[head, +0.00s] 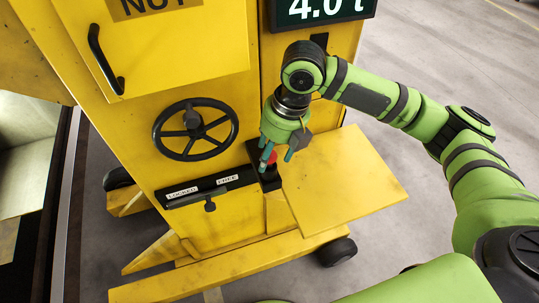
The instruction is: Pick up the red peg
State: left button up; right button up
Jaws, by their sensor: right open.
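The red peg (271,157) shows as a small red part above a dark holder (269,182) on the front of the yellow machine, at the inner edge of the yellow shelf. My right gripper (275,158) points down right at the peg, with its teal fingers open. One finger is on the left of the peg and another on the right. Whether the fingers touch the peg cannot be told. Part of the peg is hidden by the gripper. My left gripper is not in view.
The yellow shelf (345,180) sticks out to the right and is empty. A black handwheel (195,130) and a slider plate (208,188) labelled LOCKED and FREE are on the panel to the left. A display (320,8) reads 4.0 t. Grey floor is clear at right.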

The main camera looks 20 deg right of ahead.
jog(key=shift+w+x, duration=0.25)
jog(key=shift+x, duration=0.9)
jog(key=shift+f, duration=0.1)
jog(key=shift+s, duration=0.1)
jog(key=c, duration=0.7)
grip_shut()
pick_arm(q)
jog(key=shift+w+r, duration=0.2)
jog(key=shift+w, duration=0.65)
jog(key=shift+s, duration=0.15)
